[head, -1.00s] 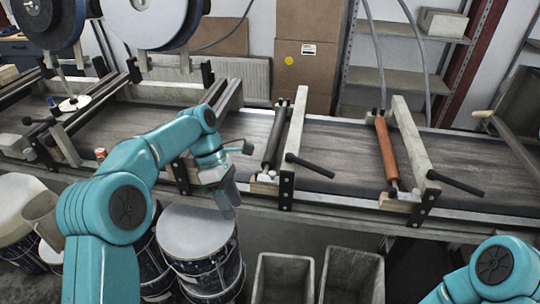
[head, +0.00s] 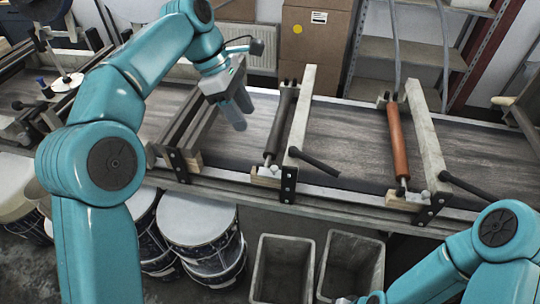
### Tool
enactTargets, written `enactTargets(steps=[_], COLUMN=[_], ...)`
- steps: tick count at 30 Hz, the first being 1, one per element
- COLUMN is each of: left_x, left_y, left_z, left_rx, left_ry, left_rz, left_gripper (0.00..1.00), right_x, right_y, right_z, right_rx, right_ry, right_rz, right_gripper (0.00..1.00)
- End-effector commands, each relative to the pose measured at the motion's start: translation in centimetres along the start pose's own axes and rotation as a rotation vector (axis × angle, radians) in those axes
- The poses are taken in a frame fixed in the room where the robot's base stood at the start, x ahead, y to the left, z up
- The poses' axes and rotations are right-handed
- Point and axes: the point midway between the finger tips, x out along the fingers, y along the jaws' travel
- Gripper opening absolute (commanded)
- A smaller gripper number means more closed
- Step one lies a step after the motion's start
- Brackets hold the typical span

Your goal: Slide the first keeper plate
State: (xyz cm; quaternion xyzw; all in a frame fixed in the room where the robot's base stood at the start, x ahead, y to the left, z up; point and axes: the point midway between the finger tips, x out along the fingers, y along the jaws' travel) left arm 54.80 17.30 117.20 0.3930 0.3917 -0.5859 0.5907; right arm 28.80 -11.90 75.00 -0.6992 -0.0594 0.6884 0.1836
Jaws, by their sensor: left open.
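My left gripper (head: 239,122) hangs over the belt, left of the dark roller (head: 279,126). It is open, points down and touches nothing that I can see. The dark roller lies across the belt beside a pale wooden beam (head: 299,125). At its near end is a wooden block with small metal fittings (head: 267,172); a keeper plate among them is too small to tell for sure. The orange roller (head: 397,140) farther right has similar fittings at its near end (head: 407,195). My right forearm is at the lower right; its gripper is out of view.
Black handles stick out beside the dark roller (head: 314,159) and the orange roller (head: 464,186). Drums (head: 196,218) and two grey bins (head: 283,268) stand below the front edge.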

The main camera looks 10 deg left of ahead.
Motion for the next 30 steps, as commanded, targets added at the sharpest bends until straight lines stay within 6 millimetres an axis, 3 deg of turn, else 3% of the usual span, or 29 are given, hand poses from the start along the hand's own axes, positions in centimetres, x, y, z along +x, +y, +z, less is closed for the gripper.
enactTargets(steps=[9,18,24,30], left_x=[6.3,12.9,15.5,16.2], left_y=[-0.3,-0.1,0.1,0.1], left_z=[-0.1,-0.1,0.0,0.0], left_rx=[0.001,0.0,0.0,0.0], left_ry=[0.001,0.001,0.0,0.0], left_rz=[-0.007,-0.007,-0.004,-0.002], left_gripper=[0.48,0.48,0.48,0.48], right_x=[1.7,2.1,2.1,2.1], right_y=[0.6,0.8,0.8,0.8], right_z=[0.0,0.0,0.0,0.0], right_rx=[0.0,0.0,0.0,0.0], right_ry=[0.0,0.0,0.0,0.0], right_rz=[0.0,0.0,0.0,0.0], right_gripper=[0.43,0.43,0.43,0.43])
